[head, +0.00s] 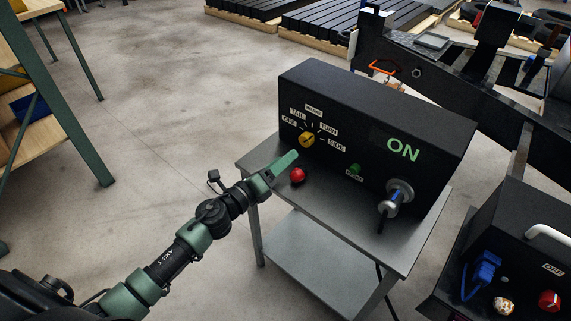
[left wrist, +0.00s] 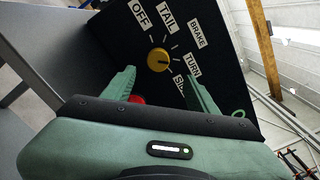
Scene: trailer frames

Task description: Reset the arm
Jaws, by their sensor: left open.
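My left arm reaches in from the lower left in the head view. Its green gripper (head: 285,164) is in front of the left part of a black control box (head: 330,95). In the left wrist view the gripper (left wrist: 158,72) has its two fingers apart with nothing between them. A yellow dial (head: 306,140) on the box is beyond the fingertips and also shows in the left wrist view (left wrist: 158,60). Labels OFF, TAIL, BRAKE, TURN and SIDE surround it. A red button (head: 297,175) is just below the gripper, partly hidden by a finger in the wrist view. My right gripper is not visible.
The box stands on a grey metal table (head: 255,160). It carries a green lit ON sign (head: 403,149), a green button (head: 355,170) and a plugged connector (head: 396,196). A black trailer frame (head: 450,75) is behind. Another black box (head: 530,235) stands lower right.

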